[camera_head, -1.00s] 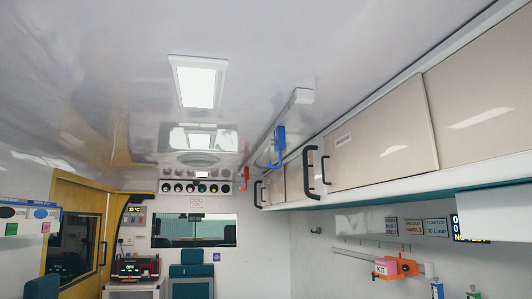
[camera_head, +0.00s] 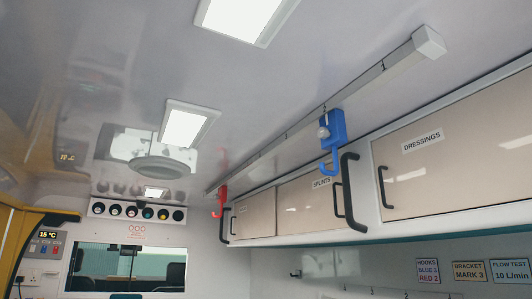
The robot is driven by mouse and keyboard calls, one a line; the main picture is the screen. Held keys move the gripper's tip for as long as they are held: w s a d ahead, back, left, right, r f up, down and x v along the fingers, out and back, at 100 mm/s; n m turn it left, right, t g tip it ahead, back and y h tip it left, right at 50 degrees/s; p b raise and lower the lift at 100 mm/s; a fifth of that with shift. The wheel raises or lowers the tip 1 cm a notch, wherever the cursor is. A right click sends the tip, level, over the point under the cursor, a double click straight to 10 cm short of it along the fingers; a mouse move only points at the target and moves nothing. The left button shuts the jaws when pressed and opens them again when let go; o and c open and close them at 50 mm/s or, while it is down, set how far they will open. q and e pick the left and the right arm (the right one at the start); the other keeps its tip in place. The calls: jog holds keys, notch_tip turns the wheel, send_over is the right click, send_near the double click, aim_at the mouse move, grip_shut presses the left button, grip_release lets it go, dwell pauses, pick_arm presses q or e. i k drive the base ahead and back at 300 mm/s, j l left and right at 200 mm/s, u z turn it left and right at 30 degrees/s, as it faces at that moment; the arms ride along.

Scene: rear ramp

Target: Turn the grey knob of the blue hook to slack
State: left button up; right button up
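The blue hook (camera_head: 333,128) hangs from a white ceiling rail (camera_head: 330,112) at the upper right, in front of the overhead lockers. Its round grey knob (camera_head: 323,132) shows on its left side, and its curved hook end points down. I cannot read the knob's setting from here. A red hook (camera_head: 221,196) hangs farther along the same rail, toward the back. Neither of my grippers is in the view.
Overhead lockers with black handles (camera_head: 349,192) line the right side, close below the blue hook. A round ceiling vent (camera_head: 162,168) and lit ceiling panels are at left; the air left of the rail looks clear.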

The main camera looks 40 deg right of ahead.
aim_at(324, 133)
jog(key=i, duration=1.05)
jog(key=i+z, duration=0.1)
jog(key=i, duration=0.95)
